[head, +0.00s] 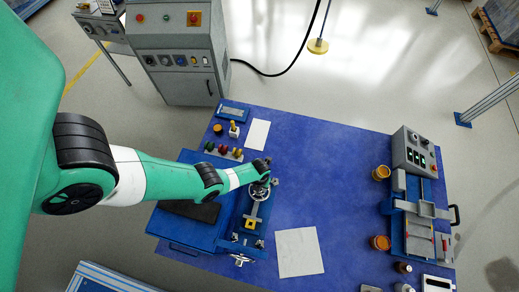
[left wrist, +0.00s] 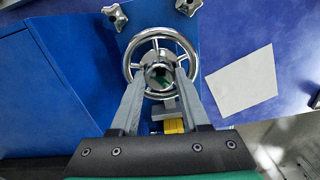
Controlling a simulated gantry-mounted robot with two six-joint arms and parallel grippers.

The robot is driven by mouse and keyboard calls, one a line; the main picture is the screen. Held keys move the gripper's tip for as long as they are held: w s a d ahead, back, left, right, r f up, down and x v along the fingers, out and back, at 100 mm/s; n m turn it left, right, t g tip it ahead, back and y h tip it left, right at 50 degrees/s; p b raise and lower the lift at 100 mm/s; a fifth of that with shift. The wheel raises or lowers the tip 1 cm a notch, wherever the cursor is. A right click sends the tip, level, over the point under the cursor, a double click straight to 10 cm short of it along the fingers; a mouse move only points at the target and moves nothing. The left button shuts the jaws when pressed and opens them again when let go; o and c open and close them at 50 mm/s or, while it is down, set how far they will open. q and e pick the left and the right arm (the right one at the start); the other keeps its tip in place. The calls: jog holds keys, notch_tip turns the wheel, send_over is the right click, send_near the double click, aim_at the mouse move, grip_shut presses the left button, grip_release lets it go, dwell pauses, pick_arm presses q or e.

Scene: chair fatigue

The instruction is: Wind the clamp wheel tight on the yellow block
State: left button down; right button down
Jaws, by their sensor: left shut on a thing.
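The clamp wheel (left wrist: 131,66), a shiny spoked metal handwheel, stands on a blue fixture at the upper middle of the left wrist view. It also shows in the head view (head: 259,191), partly under my left wrist. My left gripper (left wrist: 160,78) reaches over the wheel with its two grey fingers shut on the wheel's hub. The yellow block (left wrist: 174,126) lies below the wheel, partly hidden by the fingers. In the head view the yellow block (head: 250,224) sits in the fixture below the wheel; whether the clamp touches it I cannot tell. My right gripper is in neither view.
White sheets (head: 300,252) lie on the blue table (head: 330,170). Star knobs (left wrist: 115,15) stand beyond the wheel. A grey control box (head: 413,150) and orange cups (head: 381,172) are at the right. Coloured knobs (head: 223,150) stand behind the fixture. The table's middle is clear.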

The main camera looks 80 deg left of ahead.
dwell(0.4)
pick_arm(q)
jog(key=shift+c, duration=1.9)
grip_release()
jog(key=shift+r, duration=0.1)
notch_tip(320, 180, up, 11)
jog(key=p, duration=1.1)
jog(key=shift+r+p, duration=0.2)
jog(key=shift+p, duration=0.1)
